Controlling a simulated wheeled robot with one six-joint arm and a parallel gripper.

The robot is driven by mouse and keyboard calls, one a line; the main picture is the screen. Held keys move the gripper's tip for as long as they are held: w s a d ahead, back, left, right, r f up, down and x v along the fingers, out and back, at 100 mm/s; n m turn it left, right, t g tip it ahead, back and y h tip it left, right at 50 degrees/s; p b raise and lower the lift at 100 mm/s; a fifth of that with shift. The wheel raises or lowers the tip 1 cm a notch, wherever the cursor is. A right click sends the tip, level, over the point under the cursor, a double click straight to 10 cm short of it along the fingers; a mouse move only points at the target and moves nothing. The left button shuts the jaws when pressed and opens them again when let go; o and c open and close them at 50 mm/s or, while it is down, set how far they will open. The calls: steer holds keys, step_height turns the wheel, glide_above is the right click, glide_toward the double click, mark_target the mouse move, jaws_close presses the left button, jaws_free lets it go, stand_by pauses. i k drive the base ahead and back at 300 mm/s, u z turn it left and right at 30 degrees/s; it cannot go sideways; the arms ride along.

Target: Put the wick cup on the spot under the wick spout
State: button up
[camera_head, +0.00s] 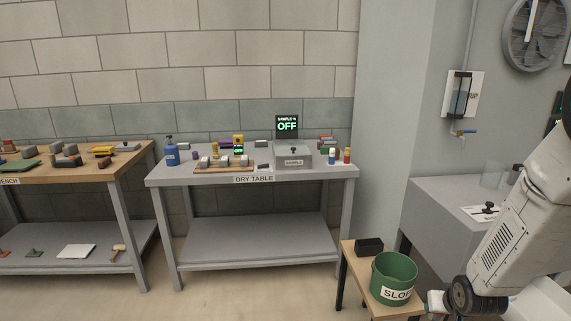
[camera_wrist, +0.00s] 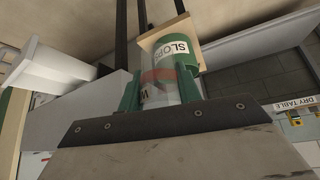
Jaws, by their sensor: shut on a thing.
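In the wrist view, my gripper (camera_wrist: 160,88) has its green fingers on both sides of a clear cup (camera_wrist: 158,92) with a red band and a label partly showing a W. It is shut on this cup. The gripper's fingers and the cup cannot be made out in the head view, where my arm fills the right side. A wall-mounted spout unit (camera_head: 461,96) with a blue-handled tap (camera_head: 467,132) hangs above the grey bench at the right. On that bench lies a white labelled plate (camera_head: 484,213) with a small black knob; its writing is unreadable.
A green slops bucket (camera_head: 393,279) stands on a small wooden table (camera_head: 352,262) beside a black block (camera_head: 369,246); the bucket also shows beyond the cup in the wrist view (camera_wrist: 176,48). The dry table (camera_head: 220,179) holds many small items. Floor is clear before it.

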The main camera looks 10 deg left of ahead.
mark_target(169, 170)
steer(key=u, duration=0.8)
steer(key=i, duration=0.7)
steer(key=u, duration=1)
steer(key=i, duration=1.85)
steer(key=z, duration=0.65)
